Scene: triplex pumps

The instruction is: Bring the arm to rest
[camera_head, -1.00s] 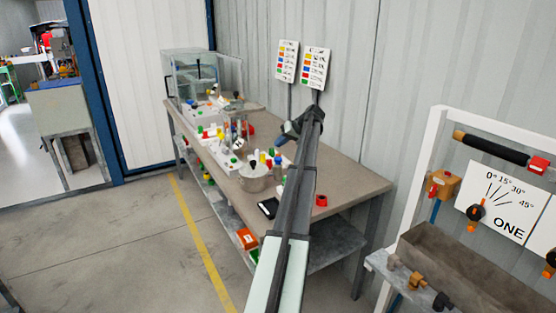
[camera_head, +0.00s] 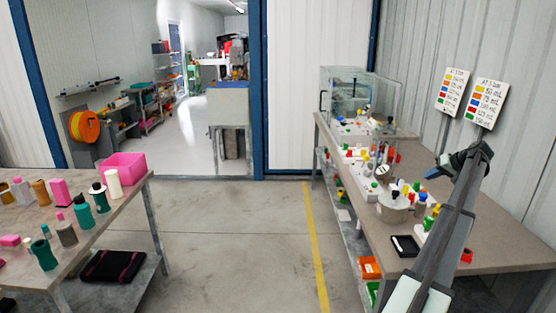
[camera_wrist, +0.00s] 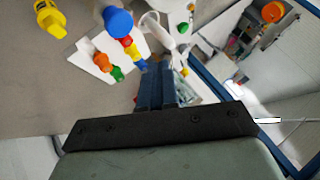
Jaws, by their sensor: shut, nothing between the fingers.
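My gripper (camera_head: 434,174) is at the end of my outstretched arm, above the right-hand table (camera_head: 445,259) in the head view. In the wrist view my gripper's fingers (camera_wrist: 157,68) are shut together with nothing between them. Below and beyond the fingers, in the wrist view, lie a blue-topped item (camera_wrist: 118,22), a yellow item (camera_wrist: 50,19) and a white tray (camera_wrist: 92,66) with small coloured pieces. The fingers look apart from these, though the exact height above the table cannot be told.
The right table carries a glass cabinet (camera_head: 353,95), a metal pot (camera_head: 392,208), a black tablet (camera_head: 405,246) and a red ring (camera_head: 467,256). Two colour charts (camera_head: 453,91) stand behind. A left table holds a pink bin (camera_head: 124,168) and bottles. The floor between (camera_head: 230,230) is clear.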

